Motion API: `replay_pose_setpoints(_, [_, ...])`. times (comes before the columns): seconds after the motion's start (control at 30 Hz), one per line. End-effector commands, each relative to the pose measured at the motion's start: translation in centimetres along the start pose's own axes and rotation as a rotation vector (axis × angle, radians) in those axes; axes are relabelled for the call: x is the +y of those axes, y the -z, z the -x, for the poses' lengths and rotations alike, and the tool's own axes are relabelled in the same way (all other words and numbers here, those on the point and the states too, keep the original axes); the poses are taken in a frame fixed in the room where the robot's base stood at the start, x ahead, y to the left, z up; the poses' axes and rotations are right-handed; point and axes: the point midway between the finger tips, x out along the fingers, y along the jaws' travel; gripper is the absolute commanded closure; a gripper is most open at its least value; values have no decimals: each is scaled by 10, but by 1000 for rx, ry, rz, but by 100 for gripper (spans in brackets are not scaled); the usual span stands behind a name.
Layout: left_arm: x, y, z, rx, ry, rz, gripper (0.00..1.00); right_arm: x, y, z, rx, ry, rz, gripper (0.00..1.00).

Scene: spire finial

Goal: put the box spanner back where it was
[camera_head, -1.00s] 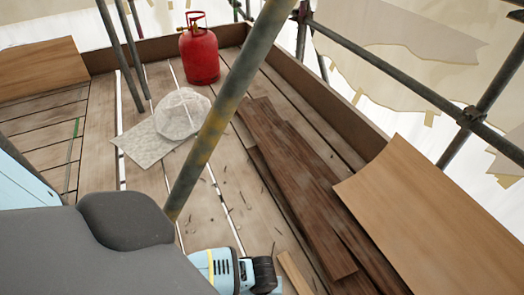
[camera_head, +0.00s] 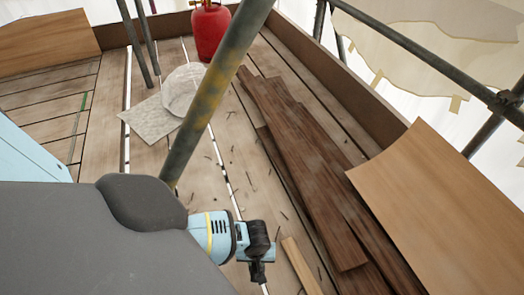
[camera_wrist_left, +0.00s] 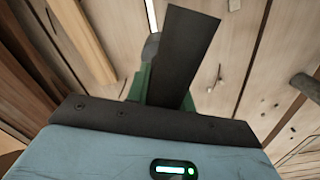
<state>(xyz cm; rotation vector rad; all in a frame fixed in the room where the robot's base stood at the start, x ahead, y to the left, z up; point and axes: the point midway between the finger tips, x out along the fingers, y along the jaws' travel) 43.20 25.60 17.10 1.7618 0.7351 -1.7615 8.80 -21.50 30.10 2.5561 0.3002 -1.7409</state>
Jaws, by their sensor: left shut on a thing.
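My left gripper (camera_head: 260,262) reaches in from the left in the head view, low over the deck boards. It points down and is shut on the box spanner, which the jaws and wrist hide in that view. In the left wrist view a dark finger (camera_wrist_left: 180,55) covers most of it. A grey, metal-looking end (camera_wrist_left: 151,47) shows beside the finger, with green parts behind it; I cannot tell whether the green belongs to the spanner or the jaws. My right gripper is not in view.
A scaffold pole (camera_head: 205,105) slants up close to my left wrist. Dark planks (camera_head: 310,170) and a bent plywood sheet (camera_head: 440,215) lie to the right. A red gas bottle (camera_head: 210,32), a whitish dome-shaped thing (camera_head: 182,90) and a pale sheet (camera_head: 148,120) are farther back. Small debris litters the boards.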

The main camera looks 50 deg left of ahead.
Motion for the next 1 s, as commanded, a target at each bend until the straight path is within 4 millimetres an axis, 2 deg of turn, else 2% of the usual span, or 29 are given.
replay_pose_setpoints(0.03, [1, 14, -5, 4, 1, 1, 100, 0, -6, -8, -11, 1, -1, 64])
replay_pose_setpoints(0.1, [3, 27, -6, 2, 1, 0, 100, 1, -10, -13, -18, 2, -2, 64])
replay_pose_setpoints(0.3, [7, 50, -6, 0, 1, 0, 100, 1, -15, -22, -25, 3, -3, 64])
replay_pose_setpoints(0.57, [7, 55, -5, 0, 0, 0, 100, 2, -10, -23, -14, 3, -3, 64])
replay_pose_setpoints(0.7, [9, 67, -7, 2, 0, 1, 100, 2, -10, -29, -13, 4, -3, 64])
replay_pose_setpoints(1.0, [9, 67, -41, 0, 1, 0, 100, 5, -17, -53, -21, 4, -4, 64])
